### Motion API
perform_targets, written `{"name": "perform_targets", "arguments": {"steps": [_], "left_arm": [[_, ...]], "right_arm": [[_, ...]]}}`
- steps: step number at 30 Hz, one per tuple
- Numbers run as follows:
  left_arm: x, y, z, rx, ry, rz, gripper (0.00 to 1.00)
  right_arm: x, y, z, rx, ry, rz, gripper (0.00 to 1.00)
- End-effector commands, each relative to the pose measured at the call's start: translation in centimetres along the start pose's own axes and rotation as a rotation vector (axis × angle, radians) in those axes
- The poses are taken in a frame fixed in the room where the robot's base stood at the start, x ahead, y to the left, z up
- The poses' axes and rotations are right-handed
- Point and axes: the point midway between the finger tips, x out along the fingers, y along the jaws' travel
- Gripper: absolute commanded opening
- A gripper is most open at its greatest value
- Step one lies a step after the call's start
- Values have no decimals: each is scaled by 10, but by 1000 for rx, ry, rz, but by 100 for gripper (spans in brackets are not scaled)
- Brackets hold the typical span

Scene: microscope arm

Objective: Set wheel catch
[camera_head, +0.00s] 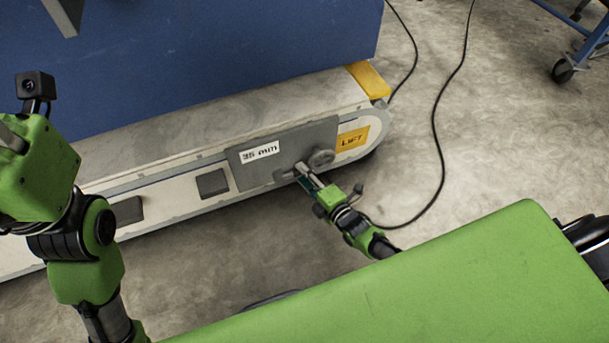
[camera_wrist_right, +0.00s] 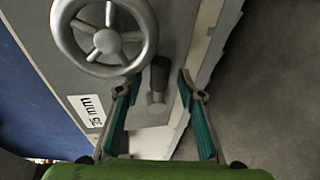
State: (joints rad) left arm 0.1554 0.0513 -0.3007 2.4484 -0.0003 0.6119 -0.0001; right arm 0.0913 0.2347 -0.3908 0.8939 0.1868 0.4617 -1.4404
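The spoked grey handwheel (camera_head: 321,158) sits on a grey plate on the side of the conveyor-like base. In the right wrist view the wheel (camera_wrist_right: 104,38) fills the upper left. A short dark catch lever (camera_wrist_right: 158,76) sticks out from the plate right beside the wheel rim. My right gripper (camera_head: 304,171) is at the plate, just below the wheel. In the right wrist view its teal fingers (camera_wrist_right: 159,88) are apart, with the lever showing between their tips; contact is not clear. My left arm stands at the left edge, its fingers mostly cut off.
A blue machine body (camera_head: 220,60) stands above the base. A black cable (camera_head: 436,130) crosses the open concrete floor. A wheeled blue frame (camera_head: 590,45) is at upper right.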

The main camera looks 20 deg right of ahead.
Motion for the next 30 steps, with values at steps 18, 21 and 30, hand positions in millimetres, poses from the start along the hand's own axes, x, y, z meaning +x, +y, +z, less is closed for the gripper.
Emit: {"name": "perform_targets", "arguments": {"steps": [18, 21, 30], "left_arm": [[0, 0, 0, 1, -1, 1, 40], [0, 0, 0, 1, -1, 1, 40], [0, 0, 0, 0, -1, 0, 40]], "right_arm": [[-32, -1, 1, 3, -2, -1, 35], [-47, -1, 0, 2, -1, -1, 35], [-76, 0, 0, 1, -1, 0, 35]]}}
